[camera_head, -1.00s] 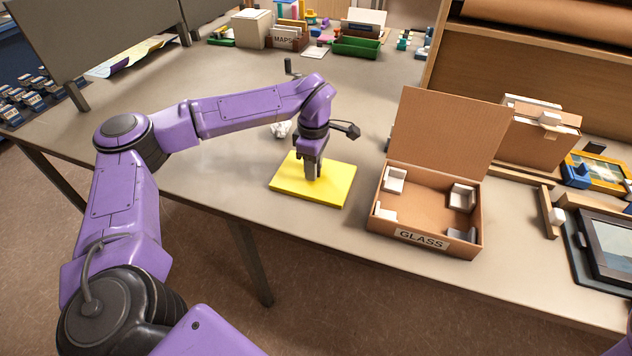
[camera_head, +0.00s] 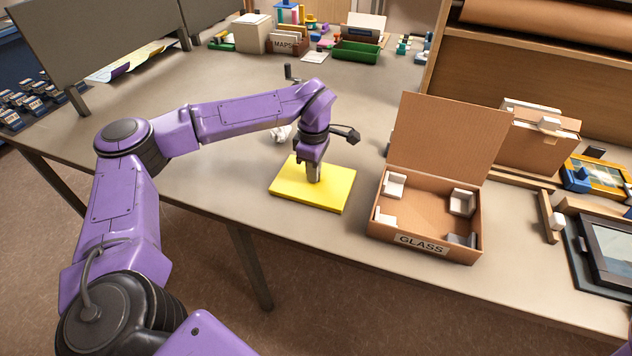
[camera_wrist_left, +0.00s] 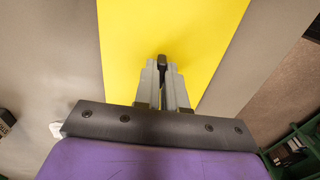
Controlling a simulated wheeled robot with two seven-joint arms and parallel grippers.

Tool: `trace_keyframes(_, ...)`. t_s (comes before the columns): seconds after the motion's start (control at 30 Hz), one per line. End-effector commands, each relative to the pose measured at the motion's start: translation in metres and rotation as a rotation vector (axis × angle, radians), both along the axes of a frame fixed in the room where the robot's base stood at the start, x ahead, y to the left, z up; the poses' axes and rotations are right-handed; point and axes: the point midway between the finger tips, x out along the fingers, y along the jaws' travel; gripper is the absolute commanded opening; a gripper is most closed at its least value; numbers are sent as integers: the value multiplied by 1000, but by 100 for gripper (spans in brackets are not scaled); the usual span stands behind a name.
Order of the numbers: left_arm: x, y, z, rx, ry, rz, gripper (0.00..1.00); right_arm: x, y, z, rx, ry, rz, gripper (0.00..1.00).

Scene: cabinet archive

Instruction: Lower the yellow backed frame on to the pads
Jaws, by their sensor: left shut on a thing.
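The yellow backed frame (camera_head: 330,191) lies flat, yellow side up, at the table's front edge, left of the box. It also fills the middle of the left wrist view (camera_wrist_left: 200,30). My left gripper (camera_head: 314,178) points down over its middle. Its fingers (camera_wrist_left: 164,75) are shut on a small dark tab at the frame's back. I cannot tell whether the frame touches the table. The pads (camera_head: 461,202) are pale corner blocks inside the open cardboard box (camera_head: 425,244) marked GLASS; one at the front right is grey. My right gripper is not in view.
The box's lid (camera_head: 448,135) stands up at its back. A small white crumpled thing (camera_head: 281,132) lies behind the frame. A dark-framed picture (camera_head: 612,250) and a wooden rail (camera_head: 547,212) are at the right. The table left of my gripper is clear.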

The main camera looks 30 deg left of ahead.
Motion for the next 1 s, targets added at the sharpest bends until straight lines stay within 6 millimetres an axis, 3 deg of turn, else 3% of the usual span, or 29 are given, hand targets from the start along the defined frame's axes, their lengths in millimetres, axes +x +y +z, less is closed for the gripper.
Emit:
trace_keyframes(0.77, 0, 0, 49, 0, -2, 0, 0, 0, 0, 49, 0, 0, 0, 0)
trace_keyframes(1.0, 0, 0, 50, 0, -1, 0, 0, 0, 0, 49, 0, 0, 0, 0)
